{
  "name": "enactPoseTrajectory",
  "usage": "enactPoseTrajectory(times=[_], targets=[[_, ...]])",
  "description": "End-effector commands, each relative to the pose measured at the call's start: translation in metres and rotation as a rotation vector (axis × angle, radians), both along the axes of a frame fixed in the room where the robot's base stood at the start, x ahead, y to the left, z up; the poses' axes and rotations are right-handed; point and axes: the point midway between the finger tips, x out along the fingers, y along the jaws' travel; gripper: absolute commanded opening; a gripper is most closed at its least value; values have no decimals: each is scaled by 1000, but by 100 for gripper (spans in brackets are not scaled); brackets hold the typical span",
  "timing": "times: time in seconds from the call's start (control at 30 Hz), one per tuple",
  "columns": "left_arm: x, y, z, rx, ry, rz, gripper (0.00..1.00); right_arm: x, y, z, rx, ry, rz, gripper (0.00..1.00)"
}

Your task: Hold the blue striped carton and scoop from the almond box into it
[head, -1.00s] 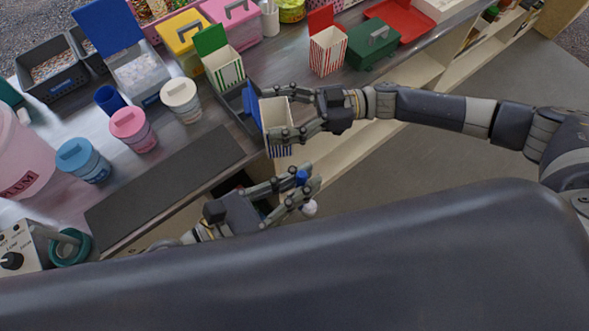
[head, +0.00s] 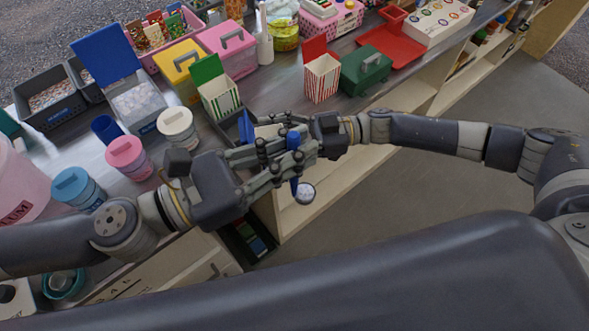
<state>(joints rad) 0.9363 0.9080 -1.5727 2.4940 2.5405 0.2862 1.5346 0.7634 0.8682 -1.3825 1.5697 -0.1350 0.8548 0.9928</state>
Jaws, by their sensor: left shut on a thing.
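My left gripper (head: 293,160) is shut on a scoop with a blue handle (head: 294,186); its small round whitish bowl (head: 305,194) hangs just beyond the fingers. Whether the bowl holds anything is too small to tell. My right gripper (head: 285,122) is shut on the blue striped carton (head: 266,131). Its cream inside and blue back flap show, but its striped front is hidden behind my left gripper. The two grippers overlap in the picture; I cannot tell if they touch. No box can be told as the almond box; a clear box (head: 139,108) with a blue lid holds pale pieces.
Green striped (head: 220,98) and red striped (head: 321,78) cartons stand open on the counter. Pink (head: 129,158), blue (head: 79,189) and cream (head: 178,127) tubs stand at left. A dark tray (head: 226,125) lies behind the carton. Floor is free at right.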

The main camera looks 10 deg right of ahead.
Motion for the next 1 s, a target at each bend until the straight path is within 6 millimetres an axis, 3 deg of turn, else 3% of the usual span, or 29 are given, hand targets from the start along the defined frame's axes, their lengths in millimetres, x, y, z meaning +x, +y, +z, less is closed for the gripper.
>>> enactPoseTrajectory(times=[0.2, 0.47, 0.73, 0.87, 1.0], targets=[[15, 1, 39, -4, -9, -10, 0, 0, 0, 0, 0, 0, 0, 52], [58, 6, 33, 0, -1, -72, 0, 0, 0, 0, 0, 0, 0, 52], [123, 29, 55, 0, -1, -55, 0, 0, 0, 0, 0, 0, 0, 52], [135, 36, 63, 1, -3, -40, 0, 0, 0, 0, 0, 0, 0, 52], [134, 36, 63, 10, -39, -36, 0, 0, 0, 0, 0, 0, 0, 52]])
